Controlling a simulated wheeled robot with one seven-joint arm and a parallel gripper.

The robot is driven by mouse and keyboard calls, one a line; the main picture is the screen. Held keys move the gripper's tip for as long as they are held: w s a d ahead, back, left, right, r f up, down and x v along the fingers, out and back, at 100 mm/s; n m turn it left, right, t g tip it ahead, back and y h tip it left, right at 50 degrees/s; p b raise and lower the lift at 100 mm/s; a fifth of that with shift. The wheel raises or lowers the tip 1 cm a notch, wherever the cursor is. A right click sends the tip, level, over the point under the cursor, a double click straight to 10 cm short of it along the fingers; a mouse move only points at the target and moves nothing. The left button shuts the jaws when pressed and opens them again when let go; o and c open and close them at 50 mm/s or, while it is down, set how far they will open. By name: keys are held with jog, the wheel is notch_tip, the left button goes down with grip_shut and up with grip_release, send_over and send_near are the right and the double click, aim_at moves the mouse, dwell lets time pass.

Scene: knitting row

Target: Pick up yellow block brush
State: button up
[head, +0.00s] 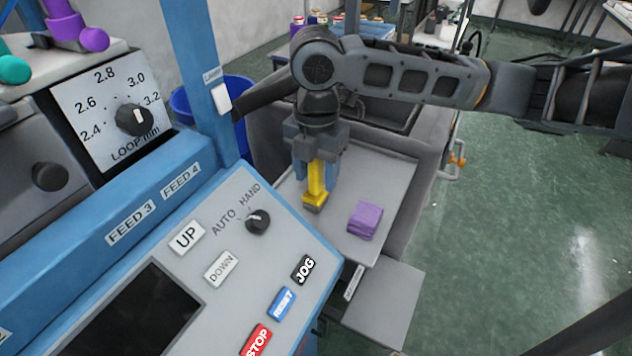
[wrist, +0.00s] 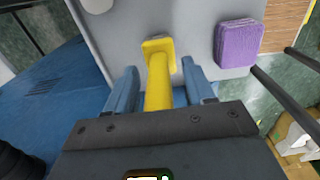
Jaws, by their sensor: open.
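The yellow block brush (head: 316,182) stands upright on the light grey shelf (head: 382,175), its handle up and its wider base down. My gripper (head: 316,180) points down over it, with the handle between the two blue fingers. In the wrist view the brush (wrist: 158,75) lies between the open fingers of my gripper (wrist: 160,85), with a gap visible on either side. The upper end of the handle is hidden by the gripper body.
A folded purple cloth or sponge (head: 365,220) lies on the shelf just right of the brush. The blue and grey control panel (head: 215,270) with buttons is close at the left. A blue bin (head: 185,105) stands behind. Green floor is open at the right.

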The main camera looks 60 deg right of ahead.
jog(key=shift+c, duration=0.4)
grip_shut()
